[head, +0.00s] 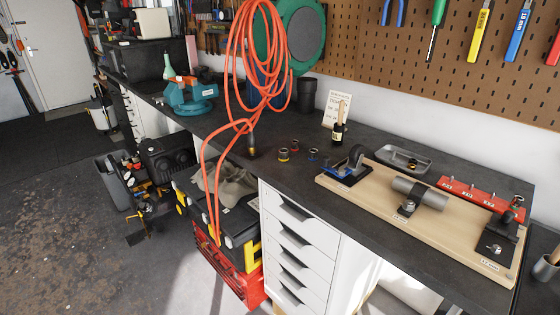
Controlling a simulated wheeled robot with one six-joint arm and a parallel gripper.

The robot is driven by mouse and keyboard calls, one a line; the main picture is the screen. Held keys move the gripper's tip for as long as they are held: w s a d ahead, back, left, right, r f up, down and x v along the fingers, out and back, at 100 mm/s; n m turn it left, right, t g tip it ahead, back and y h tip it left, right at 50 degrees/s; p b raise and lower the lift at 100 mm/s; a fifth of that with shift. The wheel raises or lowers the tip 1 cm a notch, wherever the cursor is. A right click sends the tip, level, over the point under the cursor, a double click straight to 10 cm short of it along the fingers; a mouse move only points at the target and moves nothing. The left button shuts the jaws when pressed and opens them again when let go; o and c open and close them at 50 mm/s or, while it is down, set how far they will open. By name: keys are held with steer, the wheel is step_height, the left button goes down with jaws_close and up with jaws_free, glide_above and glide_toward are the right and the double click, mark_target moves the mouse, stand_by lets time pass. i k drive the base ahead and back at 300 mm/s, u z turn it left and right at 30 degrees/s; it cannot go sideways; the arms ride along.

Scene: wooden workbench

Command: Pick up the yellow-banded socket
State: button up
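The yellow-banded socket (284,155) is a small dark cylinder with a yellow ring. It stands on the dark workbench top (232,123), near the front edge and left of the wooden board. A red-banded socket (295,145) stands just behind it to the right. A blue-banded socket (313,154) stands further right. The three sockets look apart from one another. My gripper is not in view.
An orange hose (262,45) hangs down left of the sockets, over the bench's front edge. A bottle with a brush (338,134) stands behind right. A wooden fixture board (450,238) fills the right, with a grey tray (403,158) and red rail (478,197) behind.

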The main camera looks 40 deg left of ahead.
mark_target(284, 152)
steer(key=z, duration=0.65)
steer(key=i, duration=0.7)
steer(key=u, duration=2.3)
